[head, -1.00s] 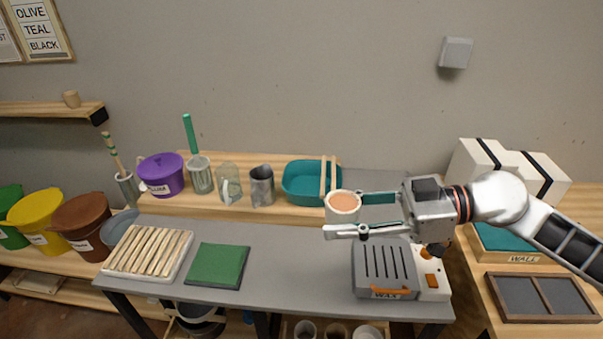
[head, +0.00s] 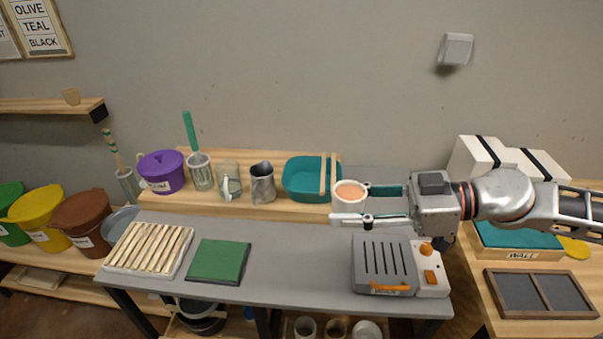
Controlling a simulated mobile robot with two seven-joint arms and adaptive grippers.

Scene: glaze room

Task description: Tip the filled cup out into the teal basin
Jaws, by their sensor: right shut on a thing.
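The filled cup (head: 348,200) is white and holds an orange-tan liquid. It is upright in the head view, held in the air above the back of the grey table. My right gripper (head: 365,204) is shut on the cup from its right side. The teal basin (head: 300,184) stands on the wooden shelf behind the table, just left of and behind the cup, with two pale wooden sticks lying across its right part. The cup and the arm hide a little of the basin's right side. My left gripper is not in view.
A metal pitcher (head: 262,184), a glass jug (head: 228,180) and a purple bucket (head: 161,172) stand left of the basin. A grey slotted device (head: 384,262) sits below the gripper. A green mat (head: 219,262) and a ribbed rack (head: 148,249) lie on the table's left.

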